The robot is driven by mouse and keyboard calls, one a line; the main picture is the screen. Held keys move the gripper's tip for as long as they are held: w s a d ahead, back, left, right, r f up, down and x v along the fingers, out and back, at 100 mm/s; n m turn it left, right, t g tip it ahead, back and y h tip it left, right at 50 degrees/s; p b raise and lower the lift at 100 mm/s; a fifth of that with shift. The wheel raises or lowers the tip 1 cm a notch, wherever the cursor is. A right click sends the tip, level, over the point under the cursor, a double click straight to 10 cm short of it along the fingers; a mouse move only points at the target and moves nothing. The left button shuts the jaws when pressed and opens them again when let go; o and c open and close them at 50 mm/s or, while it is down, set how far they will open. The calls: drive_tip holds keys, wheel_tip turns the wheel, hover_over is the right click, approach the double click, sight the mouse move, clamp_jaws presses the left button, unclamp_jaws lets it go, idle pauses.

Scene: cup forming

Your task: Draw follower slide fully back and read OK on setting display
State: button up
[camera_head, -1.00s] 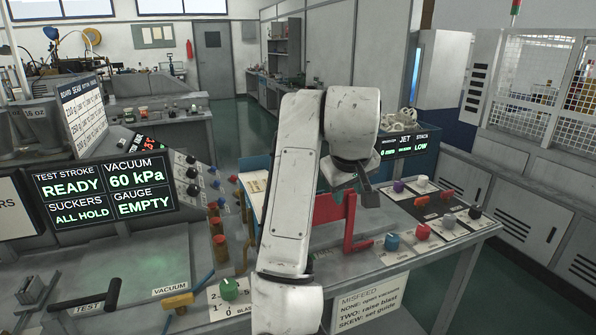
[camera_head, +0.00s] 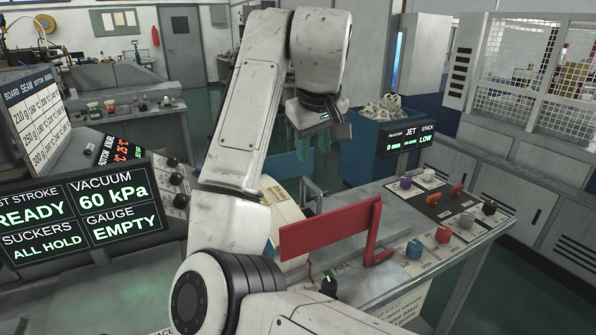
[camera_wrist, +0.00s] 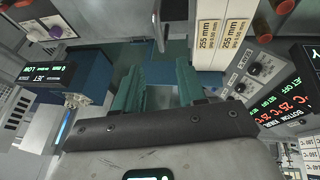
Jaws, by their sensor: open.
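A red upright plate with a bent arm (camera_head: 325,230) stands on the right-hand bench; I cannot tell whether it is the follower slide. A dark display headed JET and STACK (camera_head: 405,140) stands behind the bench and reads "0 mm" and "LOW" in green; no OK shows on it. It also appears tilted in the wrist view (camera_wrist: 45,75). My gripper (camera_head: 315,140) hangs above and behind the red plate, apart from it. In the wrist view its green fingers (camera_wrist: 158,88) are spread with nothing between them.
Coloured knobs (camera_head: 428,247) line the bench right of the red plate. A blue bin of pale pieces (camera_head: 368,150) stands behind. A panel reading READY, 60 kPa, ALL HOLD and EMPTY (camera_head: 85,215) is at left. Cream blocks marked 255 mm (camera_wrist: 207,42) lie beyond my fingers.

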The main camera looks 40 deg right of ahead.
sight(310, 182)
drive_tip(key=p+x, duration=0.1)
drive_tip(key=x, duration=0.9)
drive_tip(key=shift+w+d+f, duration=0.1)
drive_tip(key=shift+w+f, duration=0.05)
drive_tip(key=shift+f, duration=0.1)
drive_tip(key=shift+c, duration=0.4)
clamp_jaws()
